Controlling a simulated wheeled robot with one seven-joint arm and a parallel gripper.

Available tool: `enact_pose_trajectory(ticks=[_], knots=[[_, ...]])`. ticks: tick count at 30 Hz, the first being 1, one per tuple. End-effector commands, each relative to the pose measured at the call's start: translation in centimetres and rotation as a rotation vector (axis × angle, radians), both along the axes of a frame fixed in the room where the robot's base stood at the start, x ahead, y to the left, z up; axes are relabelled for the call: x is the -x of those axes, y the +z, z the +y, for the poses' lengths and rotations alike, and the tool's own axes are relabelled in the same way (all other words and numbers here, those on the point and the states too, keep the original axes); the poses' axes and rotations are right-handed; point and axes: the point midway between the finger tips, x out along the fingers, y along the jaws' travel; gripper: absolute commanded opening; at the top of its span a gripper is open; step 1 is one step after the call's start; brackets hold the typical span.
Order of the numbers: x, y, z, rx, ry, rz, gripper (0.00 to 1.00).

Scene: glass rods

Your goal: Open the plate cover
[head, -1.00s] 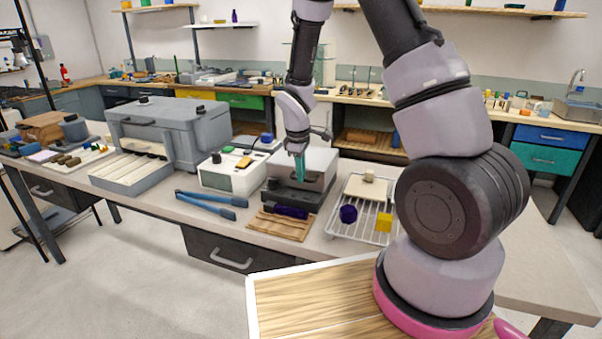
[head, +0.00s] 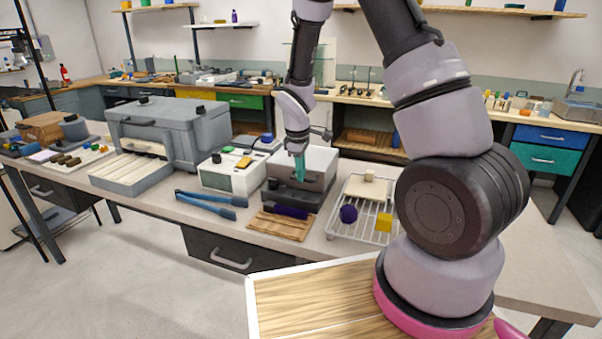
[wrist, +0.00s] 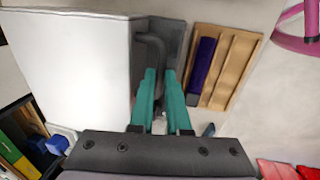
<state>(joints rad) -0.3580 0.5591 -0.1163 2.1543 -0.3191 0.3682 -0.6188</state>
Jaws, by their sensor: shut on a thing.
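The plate cover (head: 316,160) is a light grey, box-like lid on a dark base (head: 290,199) at the middle of the bench. In the wrist view the cover (wrist: 65,70) fills the left side as a pale panel, with a dark bent handle (wrist: 153,45) at its edge. My gripper (head: 300,170) has teal fingers and is at the front of the cover. In the wrist view my gripper (wrist: 160,80) is shut on the handle; the exact contact is partly hidden by the fingers. The inside under the cover is not visible.
A wooden rack (head: 281,225) with a dark purple piece lies right in front of the base. A wire rack (head: 345,234) with a purple ball and yellow cube stands to the right. A white device (head: 232,181) and blue tongs (head: 212,199) are to the left.

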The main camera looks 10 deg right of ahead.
Motion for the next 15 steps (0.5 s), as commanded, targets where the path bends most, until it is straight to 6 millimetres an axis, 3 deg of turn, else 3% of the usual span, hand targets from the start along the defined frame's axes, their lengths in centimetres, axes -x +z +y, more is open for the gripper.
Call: enact_pose_trajectory(ticks=[15], knots=[[-0.14,0.81,-0.11,-0.019,-0.003,0.023,0.00]])
